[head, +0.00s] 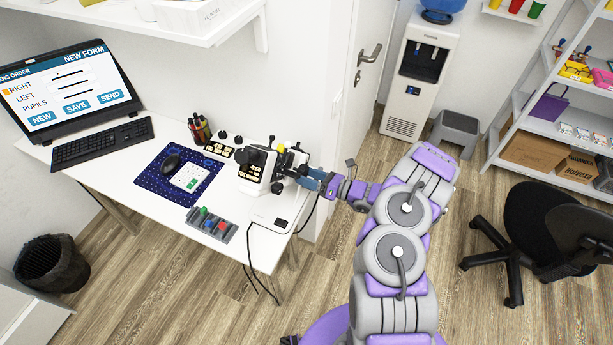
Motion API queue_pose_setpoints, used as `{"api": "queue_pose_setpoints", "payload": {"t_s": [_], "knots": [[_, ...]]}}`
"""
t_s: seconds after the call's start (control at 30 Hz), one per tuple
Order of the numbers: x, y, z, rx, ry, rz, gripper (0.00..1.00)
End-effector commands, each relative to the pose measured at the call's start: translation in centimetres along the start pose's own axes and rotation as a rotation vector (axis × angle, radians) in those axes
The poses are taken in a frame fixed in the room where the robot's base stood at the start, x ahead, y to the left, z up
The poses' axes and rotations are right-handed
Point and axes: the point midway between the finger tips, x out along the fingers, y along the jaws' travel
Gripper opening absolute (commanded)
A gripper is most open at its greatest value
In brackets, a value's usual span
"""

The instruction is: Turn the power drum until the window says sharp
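A white eye-test instrument with black knobs (255,164) stands near the right end of the white desk. Its power drum and window are too small to tell apart from the other parts. My gripper (304,175) is at the right side of the instrument, close to its dark knobs. I cannot tell whether it touches them, and its fingers are too small to show open or shut. The monitor (66,88) at the left reads NEW FORM, with RIGHT, LEFT and PUPILS lines and NEW, SAVE and SEND buttons. An orange mark is beside RIGHT.
On the desk (130,170) are a keyboard (103,143), a blue mat (150,192) with a mouse (171,162), a pen holder (199,130) and a grey tray (226,235) of coloured pieces. A cable hangs off the front edge. A black chair (540,225) stands right.

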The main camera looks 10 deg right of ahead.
Motion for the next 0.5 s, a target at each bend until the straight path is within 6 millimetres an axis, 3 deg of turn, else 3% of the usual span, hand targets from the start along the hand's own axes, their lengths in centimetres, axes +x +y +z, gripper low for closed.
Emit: {"api": "queue_pose_setpoints", "payload": {"t_s": [0.2,0.5], "knots": [[0.34,0.14,0.04,-0.004,0.001,0.002,0.88],[0.11,0.22,0.11,-0.006,0.001,0.001,0.88]]}}
